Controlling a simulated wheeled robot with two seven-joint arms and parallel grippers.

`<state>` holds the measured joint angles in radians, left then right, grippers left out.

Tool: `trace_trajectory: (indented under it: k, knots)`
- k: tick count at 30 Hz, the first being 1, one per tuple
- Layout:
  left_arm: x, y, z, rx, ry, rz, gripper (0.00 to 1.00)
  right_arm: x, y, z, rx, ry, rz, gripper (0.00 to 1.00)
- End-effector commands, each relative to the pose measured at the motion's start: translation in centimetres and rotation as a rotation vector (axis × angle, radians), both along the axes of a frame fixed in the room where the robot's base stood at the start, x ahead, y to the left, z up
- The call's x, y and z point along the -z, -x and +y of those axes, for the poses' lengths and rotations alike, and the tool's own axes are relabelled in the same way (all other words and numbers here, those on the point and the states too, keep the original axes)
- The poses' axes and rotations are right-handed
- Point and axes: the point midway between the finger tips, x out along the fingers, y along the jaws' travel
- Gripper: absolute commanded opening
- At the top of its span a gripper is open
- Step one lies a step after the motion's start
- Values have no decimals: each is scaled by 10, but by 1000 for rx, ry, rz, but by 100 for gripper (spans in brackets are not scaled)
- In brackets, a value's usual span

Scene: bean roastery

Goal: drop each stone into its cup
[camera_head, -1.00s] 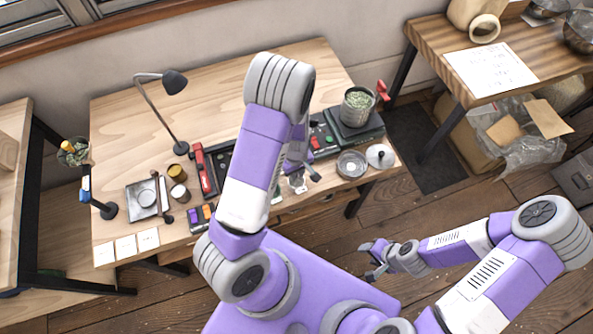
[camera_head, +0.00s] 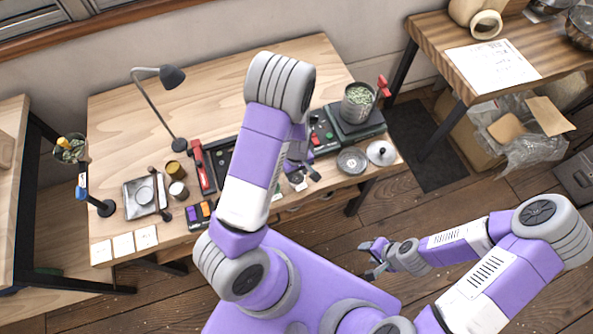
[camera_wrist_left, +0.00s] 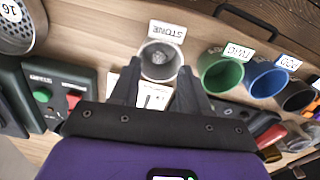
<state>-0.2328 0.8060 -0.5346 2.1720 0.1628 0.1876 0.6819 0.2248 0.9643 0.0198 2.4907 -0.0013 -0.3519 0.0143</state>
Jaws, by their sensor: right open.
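In the left wrist view a grey metal cup (camera_wrist_left: 160,60) stands by a card (camera_wrist_left: 167,31) reading STONE. My left gripper (camera_wrist_left: 158,88) is over the bench with its fingers spread apart on the near side of this cup. No stone shows between them. Some small pale bits may lie in the cup, too unclear to name. A green cup (camera_wrist_left: 220,72), a blue cup (camera_wrist_left: 265,78) and a black cup (camera_wrist_left: 297,95) stand to the right. In the head view my left gripper (camera_head: 304,174) is partly hidden by my arm. My right gripper (camera_head: 369,260) is open and empty, off the bench.
A scale with a container of green beans (camera_head: 357,103) stands at the bench's right end. A round dish (camera_head: 352,161) and a lid (camera_head: 381,152) lie at its front. A desk lamp (camera_head: 172,78) and a square tray (camera_head: 140,197) are at left. The back of the bench is clear.

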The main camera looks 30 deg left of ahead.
Motion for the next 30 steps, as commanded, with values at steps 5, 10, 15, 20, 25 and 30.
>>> trace_trajectory:
  k: [5, 10, 15, 20, 25, 30]
  knots:
    - [0, 0, 0, 0, 0, 0, 50, 0, 0, 0, 0, 0, 0, 46]
    - [-3, 0, 0, 0, 0, -1, 50, -1, 0, 0, 0, 0, 0, 46]
    - [-28, -1, 0, 1, 0, -4, 50, -8, 0, 0, 0, 0, 0, 46]
    - [-56, -1, 0, 0, 0, -4, 50, -15, 0, 0, 0, 0, 0, 46]
    - [-73, -1, 0, 0, 0, -2, 50, -20, 0, 0, 0, 0, 0, 46]
    - [-76, 0, 0, 0, 0, 1, 50, -20, 0, 0, 0, 0, 0, 46]
